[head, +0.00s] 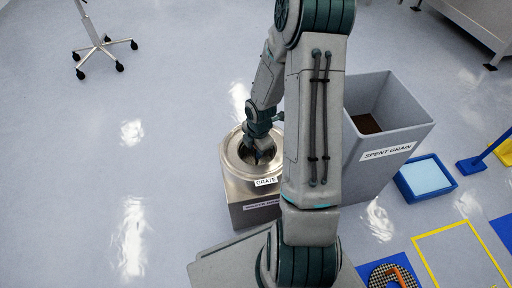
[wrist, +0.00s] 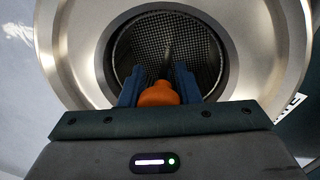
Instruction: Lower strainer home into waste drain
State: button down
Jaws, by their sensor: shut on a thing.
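The waste drain (head: 238,178) is a steel unit with a round bowl-like top and a label reading GRATE on its rim. My gripper (head: 258,156) reaches down into its opening. In the wrist view my gripper (wrist: 159,86) has its blue fingers shut on the orange handle (wrist: 159,95) of the strainer. The strainer's dark mesh (wrist: 168,45) shows inside the round opening, ringed by the drain's steel rim (wrist: 85,50). The near side of the strainer is hidden by my gripper. I cannot tell whether the strainer rests on its seat.
A grey bin (head: 408,125) labelled SPENT GRAIN stands right of the drain, behind my arm. A checkered disc with an orange handle (head: 391,277) lies on a blue mat at lower right.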

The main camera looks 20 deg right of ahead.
jog(key=shift+f, duration=0.35)
jog(key=c, duration=1)
grip_release()
jog(key=shift+r, duration=0.15)
jog(key=r+p, duration=0.2)
jog(key=r, duration=0.2)
jog(key=s+r+p, duration=0.1)
jog(key=r+p, duration=0.2)
jog(key=r, duration=0.2)
jog(key=r+p, duration=0.2)
jog(key=r, duration=0.2)
jog(key=shift+s+d+r+p, duration=0.15)
jog(key=shift+s+r+p, duration=0.1)
jog(key=shift+r+p, duration=0.1)
jog(key=shift+f, duration=0.1)
jog(key=shift+r, duration=0.25)
jog(key=s+a+r+m+p, duration=0.3)
jog(key=r+m+p, duration=0.3)
jog(key=r, duration=1.1)
jog(key=s+a+r+m+t+p, duration=0.1)
jog(key=s+a+r+m+p, duration=0.2)
jog(key=r+p, duration=1.1)
jog(key=s+a+r+m+p, duration=0.3)
jog(key=s+r+m+p, duration=0.5)
jog(key=r, duration=1.2)
jog(key=m+p, duration=0.2)
jog(key=m, duration=0.1)
jog(key=shift+s+a+r+t, duration=0.15)
jog(key=shift+s+r+t, duration=0.05)
jog(key=shift+r+t, duration=0.1)
